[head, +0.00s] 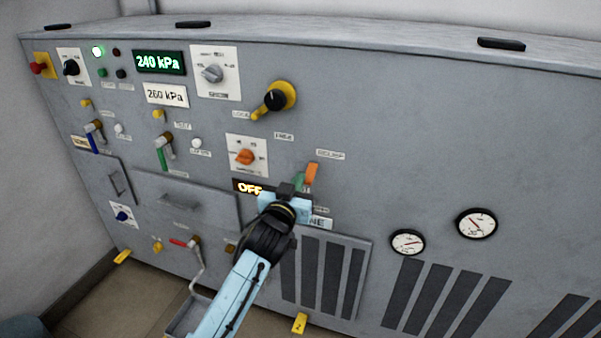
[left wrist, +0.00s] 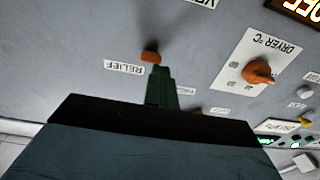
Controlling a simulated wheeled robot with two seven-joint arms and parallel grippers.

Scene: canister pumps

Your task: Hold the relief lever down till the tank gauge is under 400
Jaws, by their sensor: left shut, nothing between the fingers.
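The relief lever is an orange handle (head: 312,172) on the cabinet front, right of centre in the head view. In the left wrist view its orange end (left wrist: 150,57) shows beside the upside-down RELIEF label (left wrist: 124,68). My left gripper (head: 299,181) is shut and empty, its green fingertips close to the lever's lower left side. In the left wrist view the shut fingers (left wrist: 157,72) point at the orange end; I cannot tell if they touch. Two round dials, one (head: 408,242) lower and one (head: 477,223) higher, are at right; their numbers are too small to read. My right gripper is out of view.
A green display (head: 159,62) reads 240 kPa above a 260 kPa plate (head: 166,96). An orange dryer knob (head: 245,157) sits left of the lever. An amber OFF display (head: 248,188) is partly hidden by my gripper. The panel between lever and dials is clear.

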